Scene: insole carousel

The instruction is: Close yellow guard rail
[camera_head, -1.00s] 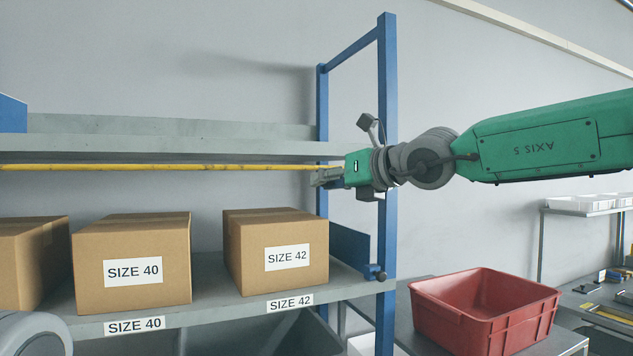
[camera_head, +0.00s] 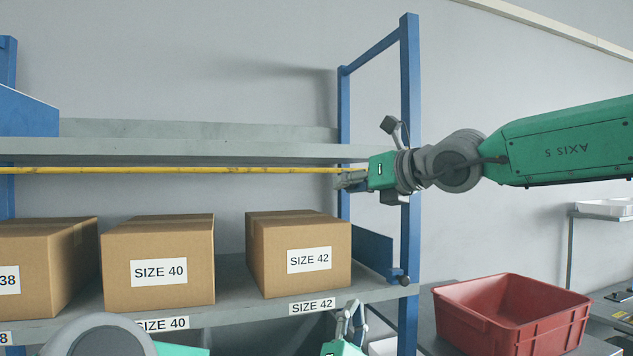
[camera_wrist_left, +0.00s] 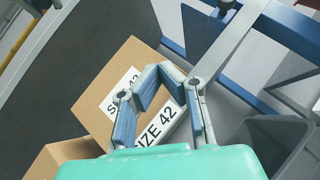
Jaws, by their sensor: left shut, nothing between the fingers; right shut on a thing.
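The yellow guard rail (camera_head: 200,170) runs level across the shelf bay in the head view, just under the upper shelf and above the boxes. My right gripper (camera_head: 345,181) is shut on its right end, near the blue posts.
Boxes marked SIZE 40 (camera_head: 158,260) and SIZE 42 (camera_head: 298,254) stand on the lower shelf, with another at left. A blue upright (camera_head: 410,120) bounds the shelf on the right. A red bin (camera_head: 510,315) sits to its right. A grey bin (camera_wrist_left: 265,145) shows in the left wrist view.

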